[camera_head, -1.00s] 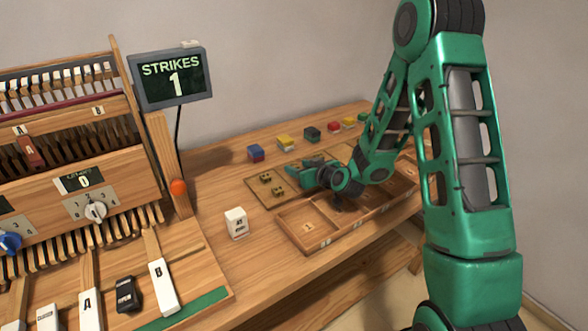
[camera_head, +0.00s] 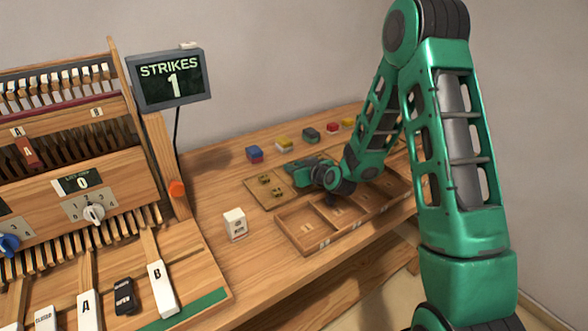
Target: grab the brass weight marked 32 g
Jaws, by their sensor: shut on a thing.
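Two small brass weights (camera_head: 264,180) (camera_head: 277,193) stand on a flat wooden board (camera_head: 256,196) on the bench. Their marks are too small to read, so I cannot tell which is 32 g. My green gripper (camera_head: 290,170) is low over the back right part of the board, just behind and right of these weights. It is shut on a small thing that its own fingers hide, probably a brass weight. I cannot see its mark or whether it is off the board.
Blue-red (camera_head: 254,155), yellow (camera_head: 284,146) and other coloured blocks line the back. A white block (camera_head: 235,224) stands in front. The piano machine (camera_head: 115,175) and strikes screen (camera_head: 170,80) are left.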

